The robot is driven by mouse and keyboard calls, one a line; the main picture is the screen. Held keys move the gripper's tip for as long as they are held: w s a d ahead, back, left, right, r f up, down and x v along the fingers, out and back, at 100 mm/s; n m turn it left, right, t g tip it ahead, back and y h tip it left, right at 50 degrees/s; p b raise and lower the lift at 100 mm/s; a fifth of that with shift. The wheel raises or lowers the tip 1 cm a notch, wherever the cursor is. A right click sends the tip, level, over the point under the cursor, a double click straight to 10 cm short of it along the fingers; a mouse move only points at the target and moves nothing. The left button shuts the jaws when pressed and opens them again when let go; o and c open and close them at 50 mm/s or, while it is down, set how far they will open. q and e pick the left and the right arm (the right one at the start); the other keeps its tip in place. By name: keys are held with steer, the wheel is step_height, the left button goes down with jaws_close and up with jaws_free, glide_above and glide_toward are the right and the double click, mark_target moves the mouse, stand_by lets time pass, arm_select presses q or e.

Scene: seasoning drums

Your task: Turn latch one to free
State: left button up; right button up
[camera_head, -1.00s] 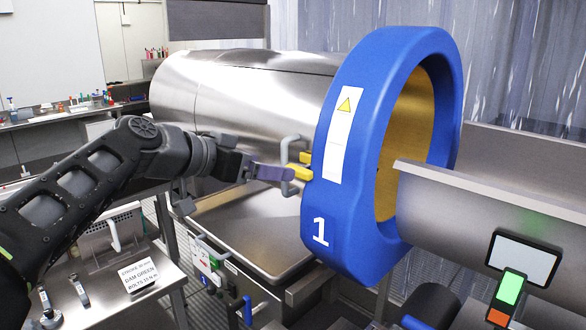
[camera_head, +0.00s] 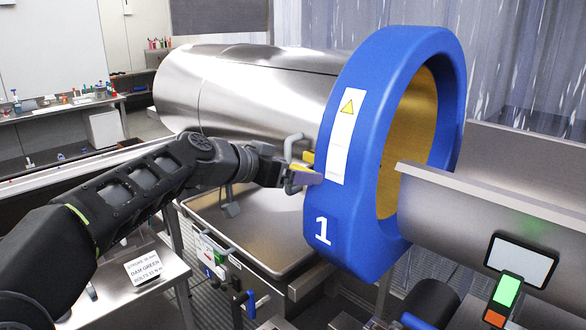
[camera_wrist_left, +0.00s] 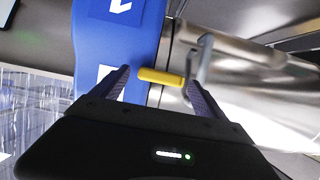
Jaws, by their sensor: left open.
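The drum's blue ring (camera_head: 335,215), marked 1, stands around the mouth of a steel drum (camera_head: 240,85). A yellow latch (camera_head: 308,158) sits at the ring's left edge beside a grey bent handle (camera_head: 290,146). In the left wrist view the yellow latch (camera_wrist_left: 161,77) is a short bar reaching from the ring to the handle (camera_wrist_left: 203,60). My left gripper (camera_head: 302,172) is at the latch, which it partly hides in the head view. In the wrist view my left gripper (camera_wrist_left: 158,85) is open, its fingers on either side of the latch; contact cannot be told. My right gripper is out of view.
A steel trough (camera_head: 480,190) runs into the ring from the right. A screen with green and orange buttons (camera_head: 510,286) stands in front of it. A steel tray (camera_head: 255,240) lies below the drum. A small sign (camera_head: 143,266) stands on the left table.

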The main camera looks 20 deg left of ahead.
arm_select(q)
steer(key=shift+c, duration=0.2)
steer(key=c, duration=1.3)
steer(key=shift+c, duration=0.2)
steer(key=n+h+b, duration=0.2)
steer(key=n+b, duration=0.1)
steer(key=n, duration=0.1)
steer(key=a+f+n+h+b, duration=0.1)
steer(key=n+h+b, duration=0.2)
steer(key=n+b, duration=0.1)
steer(key=n+h+b, duration=0.2)
steer(key=n+b, duration=0.2)
steer(key=n, duration=0.1)
steer(key=shift+w+a+f+t+h, duration=0.15)
steer(key=shift+w+f+t+h, duration=0.05)
steer(key=shift+t+h, duration=0.1)
steer(key=shift+n, duration=0.3)
